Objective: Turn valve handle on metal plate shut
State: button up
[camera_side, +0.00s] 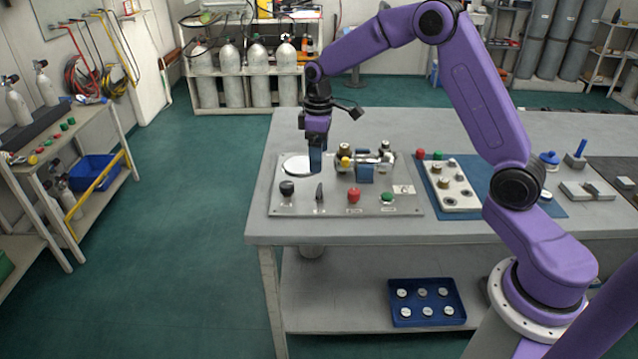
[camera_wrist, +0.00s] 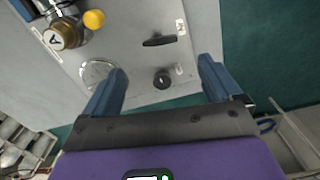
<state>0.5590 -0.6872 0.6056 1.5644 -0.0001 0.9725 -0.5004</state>
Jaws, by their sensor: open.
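The metal plate (camera_side: 335,207) lies on the grey bench and also shows in the wrist view (camera_wrist: 145,15). A valve assembly with brass and silver parts (camera_side: 350,147) and a blue block-like part (camera_side: 366,173) stands on it. A brass cap marked "A" (camera_wrist: 66,34) and a yellow ball (camera_wrist: 94,19) show in the wrist view. A black lever-like handle (camera_side: 319,192) is near the plate's front, also in the wrist view (camera_wrist: 160,41). My gripper (camera_side: 316,168) is above the plate's left part, apart from the handles. Its blue fingers (camera_wrist: 162,66) are spread and empty.
A round white gauge (camera_side: 297,165), black knob (camera_side: 287,188), red button (camera_side: 353,195) and green button (camera_side: 387,198) are on the plate. Right of it, a blue mat (camera_side: 477,174) holds a fittings block (camera_side: 451,186). The bench is clear behind the plate.

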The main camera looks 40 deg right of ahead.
aim_at(319, 189)
notch_tip(319, 189, down, 10)
jog(key=shift+r, duration=0.15)
dwell(0.3)
jog(key=c, duration=1.1)
